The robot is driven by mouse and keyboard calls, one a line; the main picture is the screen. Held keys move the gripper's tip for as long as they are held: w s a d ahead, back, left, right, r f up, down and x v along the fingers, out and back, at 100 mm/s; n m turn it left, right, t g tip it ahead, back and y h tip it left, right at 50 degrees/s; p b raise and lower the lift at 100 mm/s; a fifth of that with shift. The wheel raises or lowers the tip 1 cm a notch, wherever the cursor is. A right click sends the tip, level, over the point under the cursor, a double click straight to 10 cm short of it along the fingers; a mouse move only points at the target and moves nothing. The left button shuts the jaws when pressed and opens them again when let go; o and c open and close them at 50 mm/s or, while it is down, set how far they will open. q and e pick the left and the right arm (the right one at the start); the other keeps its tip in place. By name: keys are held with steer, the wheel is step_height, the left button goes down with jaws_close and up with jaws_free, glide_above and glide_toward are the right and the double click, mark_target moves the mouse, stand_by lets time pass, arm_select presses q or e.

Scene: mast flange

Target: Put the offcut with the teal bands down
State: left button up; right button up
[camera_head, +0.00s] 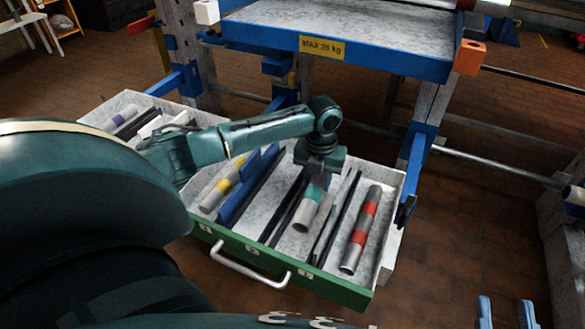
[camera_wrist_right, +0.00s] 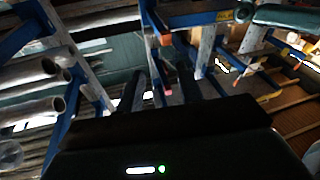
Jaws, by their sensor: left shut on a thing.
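The offcut with the teal bands (camera_head: 306,212) is a short silver tube in the head view, lying lengthwise between black strips of the open green-fronted drawer (camera_head: 262,257). My left gripper (camera_head: 317,178) is above it, pointing down, and is shut on its far part, which the gripper hides. The tube's near end looks low in the compartment; I cannot tell whether it touches the floor. My right gripper (camera_wrist_right: 158,65) shows in the right wrist view with its two dark fingers apart and nothing visible between them.
A red-banded offcut (camera_head: 361,230) lies in the right compartment, a yellow-banded one (camera_head: 222,186) left of a blue divider (camera_head: 248,187). A purple-banded offcut (camera_head: 112,123) lies farther left. A blue-edged shelf (camera_head: 390,58) overhangs behind the drawer, with a blue post (camera_head: 411,165) at right.

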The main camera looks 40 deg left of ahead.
mark_target(287, 203)
arm_select(q)
steer(key=shift+a+f+m, duration=0.3)
steer(key=shift+f+m, duration=0.15)
steer(key=shift+m, duration=0.15)
step_height(287, 203, down, 5)
steer(key=b, duration=0.2)
steer(key=shift+b, duration=0.35)
steer(key=shift+f, duration=0.25)
step_height(287, 203, down, 3)
steer(key=shift+r+b, duration=0.1)
steer(key=shift+b, duration=0.8)
steer(key=shift+f, duration=0.75)
arm_select(e)
steer(key=shift+w+a+r+t+y, duration=0.15)
steer(key=shift+r+t+y, duration=0.1)
steer(key=shift+r+y, duration=0.1)
steer(key=shift+w+a+r+t+y, duration=0.1)
steer(key=shift+a+r+t+y, duration=0.05)
steer(key=shift+r+t+y, duration=0.15)
